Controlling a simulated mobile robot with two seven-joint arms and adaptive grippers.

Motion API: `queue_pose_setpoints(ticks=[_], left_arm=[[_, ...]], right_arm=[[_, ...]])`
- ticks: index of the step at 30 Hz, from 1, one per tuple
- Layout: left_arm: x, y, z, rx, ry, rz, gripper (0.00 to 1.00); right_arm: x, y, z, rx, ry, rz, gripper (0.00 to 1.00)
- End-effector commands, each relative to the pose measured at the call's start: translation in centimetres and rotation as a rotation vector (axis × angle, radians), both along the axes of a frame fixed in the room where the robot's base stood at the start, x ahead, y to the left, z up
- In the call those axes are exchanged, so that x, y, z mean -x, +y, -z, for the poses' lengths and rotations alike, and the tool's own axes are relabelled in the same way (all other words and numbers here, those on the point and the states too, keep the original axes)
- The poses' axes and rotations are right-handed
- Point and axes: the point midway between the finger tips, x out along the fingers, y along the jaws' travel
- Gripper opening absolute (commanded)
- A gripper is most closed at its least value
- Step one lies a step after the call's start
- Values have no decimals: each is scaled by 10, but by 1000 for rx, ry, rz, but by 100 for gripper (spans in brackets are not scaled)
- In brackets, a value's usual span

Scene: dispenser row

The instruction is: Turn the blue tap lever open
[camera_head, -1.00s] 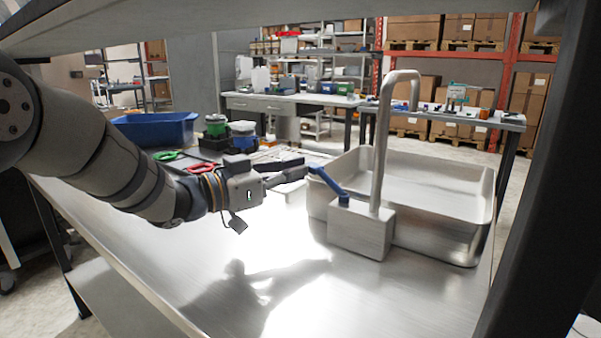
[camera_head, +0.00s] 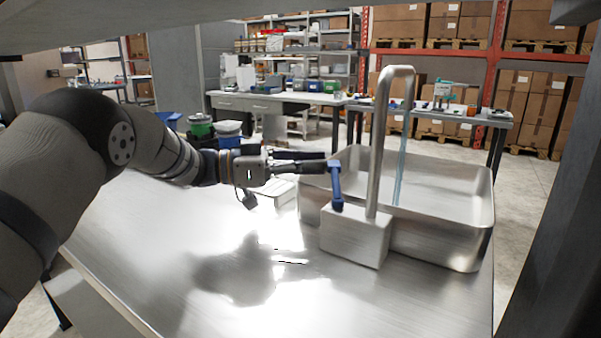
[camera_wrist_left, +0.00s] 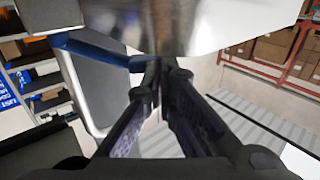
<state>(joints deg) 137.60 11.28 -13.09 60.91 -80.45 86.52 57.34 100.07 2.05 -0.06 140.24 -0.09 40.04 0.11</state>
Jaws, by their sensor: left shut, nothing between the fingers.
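The blue tap lever (camera_head: 336,184) stands out from the left side of the tap's metal block (camera_head: 355,238), its free end up and away from the block. In the left wrist view the lever (camera_wrist_left: 95,50) runs from the left up to my fingertips. A thin bluish stream of water (camera_head: 401,165) falls from the tap spout (camera_head: 382,130) into the metal basin (camera_head: 465,245). My left gripper (camera_head: 324,167) is shut and empty. Its fingertips are against or very close to the lever's free end; they also show in the left wrist view (camera_wrist_left: 160,68). My right gripper is out of view.
The steel counter (camera_head: 150,240) is bare in front of the block. Jars with green (camera_head: 200,122) and blue (camera_head: 229,128) lids stand behind my left arm. A dark post (camera_head: 550,200) rises at the right, and an overhead edge spans the top.

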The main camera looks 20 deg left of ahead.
Motion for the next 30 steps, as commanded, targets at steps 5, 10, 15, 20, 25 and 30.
queue_pose_setpoints(ticks=[5, 10, 15, 20, 25, 30], left_arm=[[-6, -7, 1, 0, 1, -5, 0], [-9, -12, 1, 1, 2, -6, 0], [-11, -15, 1, 0, 1, -6, 0], [-11, -16, 1, 0, 1, -6, 0], [-11, -16, 1, 0, 1, -6, 0], [-11, -16, 1, 0, 1, -7, 0]], right_arm=[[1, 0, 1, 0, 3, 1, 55], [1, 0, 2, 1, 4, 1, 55], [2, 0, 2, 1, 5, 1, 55], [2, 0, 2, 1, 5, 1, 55], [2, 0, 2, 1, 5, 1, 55], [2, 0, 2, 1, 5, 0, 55]])
